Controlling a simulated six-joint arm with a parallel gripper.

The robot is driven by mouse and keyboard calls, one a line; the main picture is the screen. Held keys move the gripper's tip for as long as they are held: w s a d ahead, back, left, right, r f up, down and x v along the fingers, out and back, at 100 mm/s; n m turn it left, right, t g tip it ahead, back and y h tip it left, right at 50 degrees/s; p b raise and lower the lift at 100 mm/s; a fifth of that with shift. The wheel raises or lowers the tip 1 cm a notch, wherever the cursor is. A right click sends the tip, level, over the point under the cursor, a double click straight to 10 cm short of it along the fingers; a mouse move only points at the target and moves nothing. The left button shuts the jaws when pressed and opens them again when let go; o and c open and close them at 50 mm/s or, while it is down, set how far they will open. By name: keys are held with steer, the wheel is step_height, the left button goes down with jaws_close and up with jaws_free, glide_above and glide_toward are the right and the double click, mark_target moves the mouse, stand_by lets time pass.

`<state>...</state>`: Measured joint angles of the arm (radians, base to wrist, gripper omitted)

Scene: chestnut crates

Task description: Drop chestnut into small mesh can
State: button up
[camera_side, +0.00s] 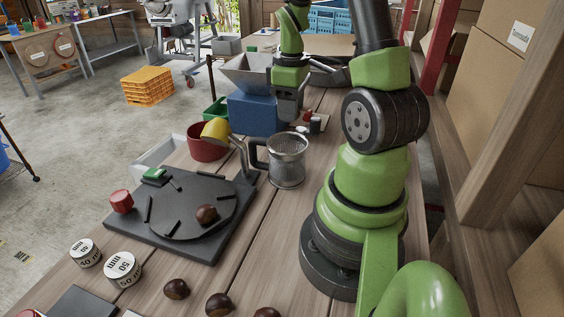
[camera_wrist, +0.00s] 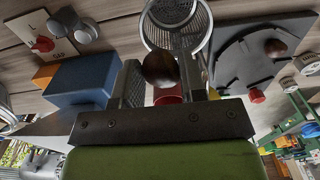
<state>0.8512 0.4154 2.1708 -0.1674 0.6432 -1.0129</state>
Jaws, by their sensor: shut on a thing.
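My gripper (camera_wrist: 160,78) is shut on a brown chestnut (camera_wrist: 160,68), which sits between the two fingers in the wrist view. In the side view my gripper (camera_side: 288,108) points down just beyond the mesh can; the held chestnut cannot be made out there. The small mesh can (camera_side: 287,165) is a grey metal cup with a handle, upright on the wooden table. In the wrist view the can (camera_wrist: 184,14) shows its open rim near the top, partly behind the held chestnut. The chestnut appears apart from the can, and its exact height over the rim cannot be told.
A dark turntable plate (camera_side: 165,213) left of the can carries another chestnut (camera_side: 206,214). A red pot (camera_side: 203,145), a yellow cup (camera_side: 215,131) and a blue box (camera_side: 252,113) stand near the can.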

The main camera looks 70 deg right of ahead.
steer(key=o, duration=1)
steer(key=shift+r, duration=0.1)
step_height(320, 180, up, 10)
steer(key=shift+f, duration=0.1)
steer(key=a+r+m+t, duration=0.1)
steer(key=a+r+t, duration=0.1)
steer(key=a, duration=0.5)
steer(key=s+a+r+m+t+y, duration=0.1)
steer(key=a+r+t, duration=0.1)
steer(key=a, duration=0.5)
steer(key=s+a+r+m+t+y, duration=0.1)
steer(key=a+r+m+t, duration=0.1)
steer(key=a, duration=0.6)
steer(key=shift+s+t, duration=0.2)
steer(key=shift+t, duration=0.4)
